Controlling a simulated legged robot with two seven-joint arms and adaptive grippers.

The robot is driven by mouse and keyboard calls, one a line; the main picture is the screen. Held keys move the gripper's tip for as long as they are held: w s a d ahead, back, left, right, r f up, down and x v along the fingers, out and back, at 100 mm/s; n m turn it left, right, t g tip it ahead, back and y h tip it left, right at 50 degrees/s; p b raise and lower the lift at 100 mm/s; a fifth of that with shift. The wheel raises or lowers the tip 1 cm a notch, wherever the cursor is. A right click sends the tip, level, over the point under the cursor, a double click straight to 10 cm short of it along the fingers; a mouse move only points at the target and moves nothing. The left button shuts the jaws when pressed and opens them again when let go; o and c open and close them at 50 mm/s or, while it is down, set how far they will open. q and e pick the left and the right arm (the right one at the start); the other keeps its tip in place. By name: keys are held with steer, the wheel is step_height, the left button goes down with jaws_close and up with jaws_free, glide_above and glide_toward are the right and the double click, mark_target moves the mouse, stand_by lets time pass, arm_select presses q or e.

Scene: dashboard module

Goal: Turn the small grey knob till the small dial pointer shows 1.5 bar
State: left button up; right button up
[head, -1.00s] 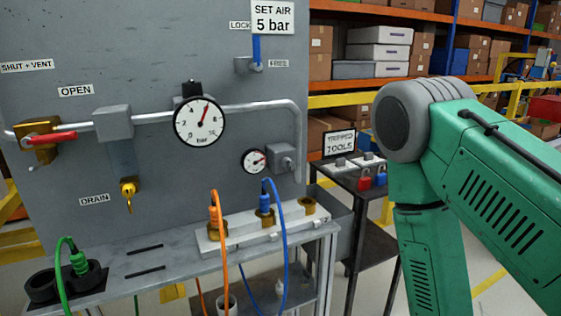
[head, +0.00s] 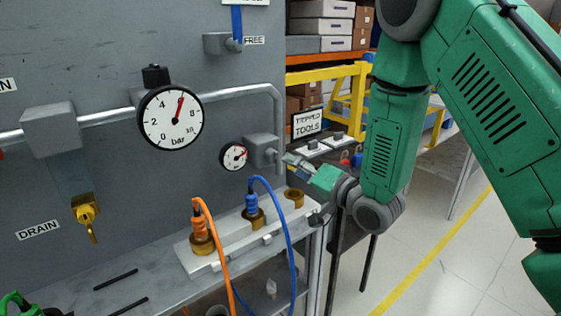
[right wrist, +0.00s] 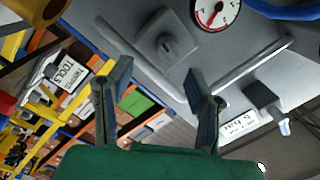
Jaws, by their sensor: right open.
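The small dial (head: 234,157) is on the grey panel, its red pointer toward the right; its numbers are too small to read. The small grey knob (head: 275,151) is on a grey block just right of it. In the right wrist view the knob (right wrist: 170,46) and part of the small dial (right wrist: 214,12) show at the top. My right gripper (head: 287,160) is just right of the knob, apart from it. In the right wrist view its two fingers (right wrist: 158,82) are spread, with nothing between them.
The large dial (head: 170,119) has its pointer near 5. A pipe (head: 225,94) runs above and down beside the knob block. Orange (head: 198,222) and blue (head: 252,205) hose plugs stand on the white manifold (head: 228,240) below. A tripped-tools table stands behind on the right.

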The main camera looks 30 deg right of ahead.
mark_target(275, 158)
steer(key=w+a, duration=0.2)
steer(key=w, duration=0.1)
steer(key=w+a, duration=0.1)
steer(key=shift+w+a+r, duration=0.2)
steer(key=shift+r, duration=0.2)
steer(key=shift+w, duration=0.3)
steer(key=d, duration=0.2)
steer(key=w+d+f, duration=0.1)
steer(key=shift+s+a+r, duration=0.15)
steer(key=shift+a+r, duration=0.05)
steer(key=shift+a, duration=0.3)
steer(key=shift+s+a+r, duration=0.1)
steer(key=shift+a+r, duration=0.05)
steer(key=shift+a, duration=0.3)
jaws_close()
steer(key=shift+a, duration=0.2)
steer(key=shift+d+f, duration=0.1)
steer(key=shift+d, duration=0.4)
arm_select(q)
steer(key=shift+s+a+f, duration=0.1)
steer(key=shift+a+f, duration=0.2)
steer(key=shift+a, duration=0.15)
